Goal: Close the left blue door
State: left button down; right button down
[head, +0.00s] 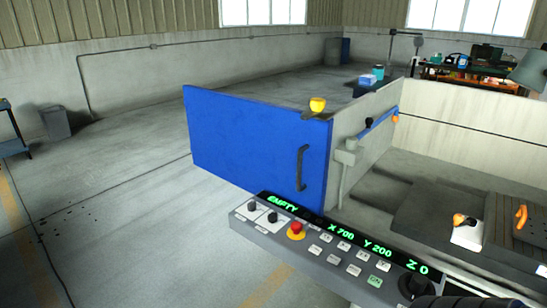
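The blue door (240,140) stands upright in the middle of the head view, reaching out to the left from the pale tank wall (365,120). Its broad face is toward me. A dark upright handle (301,168) is on the door near its right edge. A yellow knob (317,104) shows at the door's top right corner. I cannot tell which edge is hinged. The door's lower right part is hidden behind the control panel.
The control panel (330,250), with its green display reading EMPTY, a red button (296,229) and several keys, stands in front of the door. The tank interior with a grey table lies at right. Open concrete floor (110,210) is at left. A grey bin (54,122) stands far left.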

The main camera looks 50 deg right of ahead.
aim_at(254, 145)
jog(key=i+j+z, duration=0.15)
jog(key=i+z, duration=0.3)
jog(key=i+j+z, duration=0.3)
jog(key=i+z, duration=0.15)
jog(key=i+j+z, duration=0.25)
jog(key=z, duration=0.15)
jog(key=i+j+z, duration=0.25)
jog(key=z, duration=0.2)
jog(key=i+j+z, duration=0.1)
jog(key=j+z, duration=0.3)
jog(key=i+j+z, duration=0.1)
jog(key=j+z, duration=0.3)
jog(key=j, duration=0.15)
jog(key=j+z, duration=0.3)
jog(key=j, duration=0.15)
jog(key=j+z, duration=0.25)
jog(key=j, duration=0.15)
